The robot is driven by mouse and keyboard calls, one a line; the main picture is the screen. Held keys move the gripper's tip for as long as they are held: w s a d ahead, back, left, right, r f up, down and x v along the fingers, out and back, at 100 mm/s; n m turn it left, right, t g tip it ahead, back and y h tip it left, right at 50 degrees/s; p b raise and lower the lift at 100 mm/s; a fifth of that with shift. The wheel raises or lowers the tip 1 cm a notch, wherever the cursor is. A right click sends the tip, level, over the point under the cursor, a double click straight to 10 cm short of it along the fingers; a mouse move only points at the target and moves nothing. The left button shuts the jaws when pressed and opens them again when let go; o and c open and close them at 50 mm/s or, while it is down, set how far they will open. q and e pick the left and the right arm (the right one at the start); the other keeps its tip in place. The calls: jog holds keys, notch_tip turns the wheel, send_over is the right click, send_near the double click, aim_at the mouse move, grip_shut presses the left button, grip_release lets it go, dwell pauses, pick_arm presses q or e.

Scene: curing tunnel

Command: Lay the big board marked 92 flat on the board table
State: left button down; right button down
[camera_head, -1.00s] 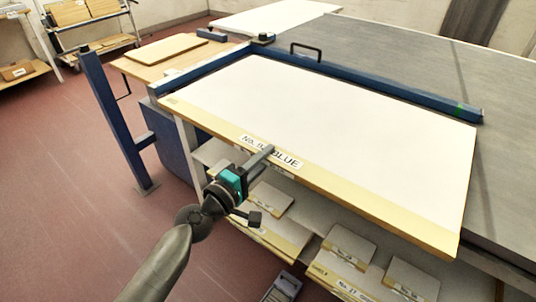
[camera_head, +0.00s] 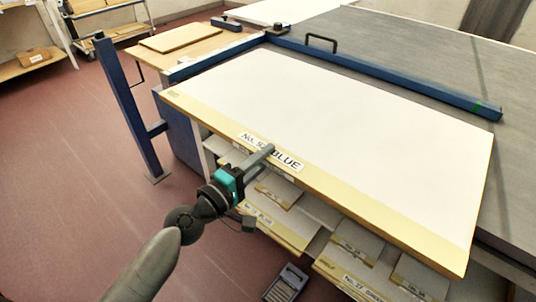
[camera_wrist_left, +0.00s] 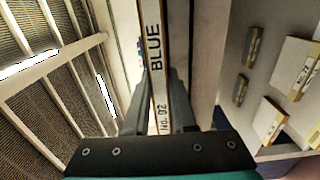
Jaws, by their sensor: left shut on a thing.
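The big board (camera_head: 340,135) is white on top with a yellowish front edge strip. A label reading "No. 92 BLUE", partly covered by my finger, is on that strip. The board appears close to level in front of the blue bar; I cannot tell whether anything supports it from below. My left gripper (camera_head: 262,158) is shut on its front edge at the label. The left wrist view shows the board's edge (camera_wrist_left: 155,60) between the fingers (camera_wrist_left: 162,105). A wooden table (camera_head: 190,50) at the back left bears a thin board (camera_head: 175,42). My right gripper is out of view.
A blue bar (camera_head: 400,82) with a black handle edges the wide grey table (camera_head: 420,45). A blue post (camera_head: 125,105) stands at the left. Shelves below hold smaller labelled boards (camera_head: 355,240). A trolley (camera_head: 105,15) is at the back. Red floor at left is clear.

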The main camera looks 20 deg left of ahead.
pick_arm(q)
jog(key=shift+s+a+r+b, duration=0.15)
jog(key=shift+s+a+b, duration=0.1)
jog(key=shift+s, duration=0.35)
jog(key=shift+s+a+r+b, duration=0.2)
jog(key=shift+s, duration=0.4)
jog(key=shift+s+a+r+b, duration=0.15)
jog(key=shift+s+a+b, duration=0.1)
jog(key=shift+s, duration=0.35)
jog(key=c, duration=0.7)
grip_release()
jog(key=shift+s, duration=0.1)
jog(key=shift+o, duration=0.2)
jog(key=shift+s+d+f, duration=0.1)
jog(key=shift+s+f, duration=0.05)
jog(key=shift+f, duration=0.5)
